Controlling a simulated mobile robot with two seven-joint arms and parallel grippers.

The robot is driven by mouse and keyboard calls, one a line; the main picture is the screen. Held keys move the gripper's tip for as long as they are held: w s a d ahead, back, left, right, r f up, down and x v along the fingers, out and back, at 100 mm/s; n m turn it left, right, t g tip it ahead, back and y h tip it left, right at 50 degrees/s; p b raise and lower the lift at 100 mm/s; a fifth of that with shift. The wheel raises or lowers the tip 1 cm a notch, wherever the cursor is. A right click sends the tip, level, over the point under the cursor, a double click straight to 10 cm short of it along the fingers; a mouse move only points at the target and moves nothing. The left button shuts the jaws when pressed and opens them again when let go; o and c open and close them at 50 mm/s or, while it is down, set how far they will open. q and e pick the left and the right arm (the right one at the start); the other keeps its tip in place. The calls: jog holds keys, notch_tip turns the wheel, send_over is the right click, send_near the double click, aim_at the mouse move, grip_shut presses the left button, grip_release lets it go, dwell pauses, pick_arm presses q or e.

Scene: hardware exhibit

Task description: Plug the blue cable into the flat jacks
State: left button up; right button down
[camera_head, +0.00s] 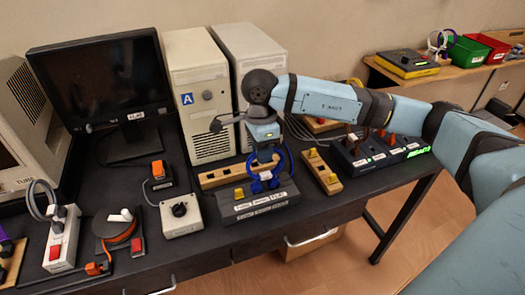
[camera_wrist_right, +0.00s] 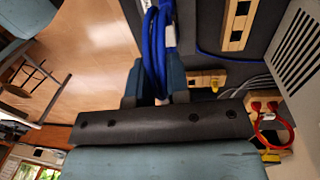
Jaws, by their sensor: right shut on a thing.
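My right gripper (camera_head: 265,148) is above the middle of the black table, shut on the looped blue cable (camera_head: 258,183). In the right wrist view, the fingers of the right gripper (camera_wrist_right: 156,88) pinch the bundled blue cable (camera_wrist_right: 152,42). The cable hangs just above or against a dark labelled box (camera_head: 262,208); I cannot tell if they touch. A flat monitor (camera_head: 105,75) bears a tag that seems to read FLAT (camera_head: 136,115). Wooden jack strips (camera_head: 322,172) lie beside and behind the box. No jack is clearly marked flat. My left gripper is not in view.
Two beige towers (camera_head: 200,90) stand behind the gripper. A knob box (camera_head: 181,215), an orange cable reel (camera_head: 118,228) and a grey-cable power block (camera_head: 61,238) stand at left. A dark switch box (camera_head: 365,152) is at right. Crates (camera_head: 466,52) sit on a farther table.

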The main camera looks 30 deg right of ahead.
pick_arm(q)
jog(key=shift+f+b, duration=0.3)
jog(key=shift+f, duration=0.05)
pick_arm(e)
jog(key=shift+f, duration=0.25)
jog(key=shift+c, duration=1.8)
grip_release()
jog(key=shift+w+r+p, duration=0.15)
jog(key=shift+r+p, duration=0.55)
jog(key=shift+r, duration=0.7)
jog(key=shift+w+r+p, duration=0.15)
jog(key=shift+r+p, duration=0.5)
jog(key=shift+r, duration=0.7)
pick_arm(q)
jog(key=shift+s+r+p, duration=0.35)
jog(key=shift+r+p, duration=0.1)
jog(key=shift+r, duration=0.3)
pick_arm(e)
jog(key=shift+w+d+r, duration=0.1)
jog(key=shift+r, duration=0.9)
